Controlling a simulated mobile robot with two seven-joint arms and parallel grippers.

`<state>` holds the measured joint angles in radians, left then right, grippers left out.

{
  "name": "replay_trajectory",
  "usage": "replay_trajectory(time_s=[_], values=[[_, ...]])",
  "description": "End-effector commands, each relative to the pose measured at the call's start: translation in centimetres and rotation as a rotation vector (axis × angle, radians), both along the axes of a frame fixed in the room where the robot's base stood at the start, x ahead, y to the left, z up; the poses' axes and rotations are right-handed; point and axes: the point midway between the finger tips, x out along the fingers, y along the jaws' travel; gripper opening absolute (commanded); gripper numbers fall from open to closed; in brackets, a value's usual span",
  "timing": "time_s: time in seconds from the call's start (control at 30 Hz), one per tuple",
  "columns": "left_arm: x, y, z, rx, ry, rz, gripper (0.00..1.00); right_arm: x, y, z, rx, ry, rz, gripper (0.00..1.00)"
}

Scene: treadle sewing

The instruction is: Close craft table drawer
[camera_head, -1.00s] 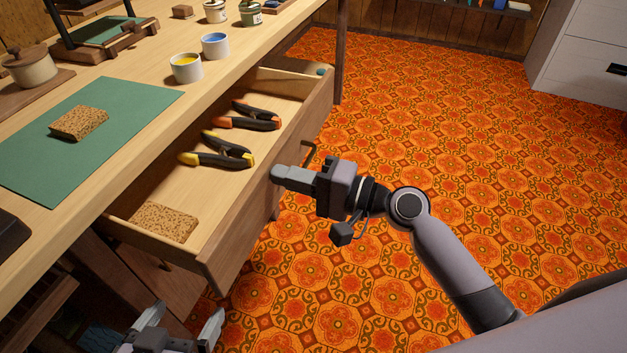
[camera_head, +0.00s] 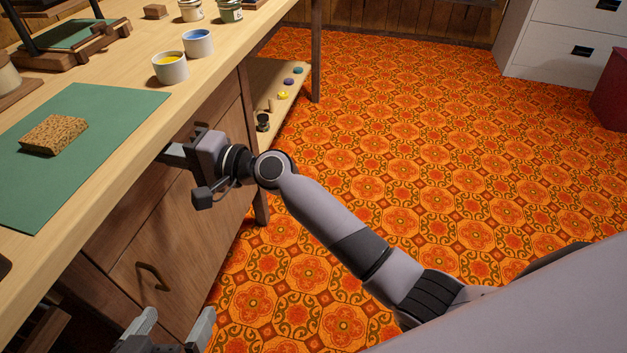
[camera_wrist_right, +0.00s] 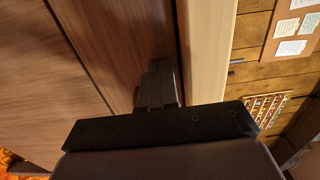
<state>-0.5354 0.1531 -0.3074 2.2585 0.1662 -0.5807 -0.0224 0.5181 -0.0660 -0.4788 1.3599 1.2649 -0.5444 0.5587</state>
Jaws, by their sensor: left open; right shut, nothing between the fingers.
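The craft table drawer (camera_head: 128,208) is flush under the tabletop (camera_head: 120,150), and its inside is hidden. Its wooden front also shows in the right wrist view (camera_wrist_right: 120,40). My right gripper (camera_head: 170,152) is shut and empty, with its fingertips at the drawer front just below the table edge. In the right wrist view, its fingers (camera_wrist_right: 158,85) point at the wood; whether they touch cannot be told. My left gripper (camera_head: 176,325) is open and empty at the bottom of the head view, near the lower front.
A lower wooden front with a dark handle (camera_head: 150,277) is below the drawer. A yellow paint cup (camera_head: 170,68), a blue paint cup (camera_head: 198,43) and a cork block (camera_head: 54,135) stand on the table. Open patterned floor (camera_head: 420,170) lies to the right.

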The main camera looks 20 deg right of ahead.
Motion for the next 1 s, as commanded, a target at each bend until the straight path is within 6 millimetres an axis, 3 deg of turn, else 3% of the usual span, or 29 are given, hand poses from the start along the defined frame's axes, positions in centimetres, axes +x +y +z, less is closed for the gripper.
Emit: replay_trajectory(time_s=[1.0], values=[[0.2, 0.03, 0.34, -0.004, -0.006, 0.003, 0.99, 0.14, 0.74, 0.33, 0.003, -0.004, -0.002, 0.0]])
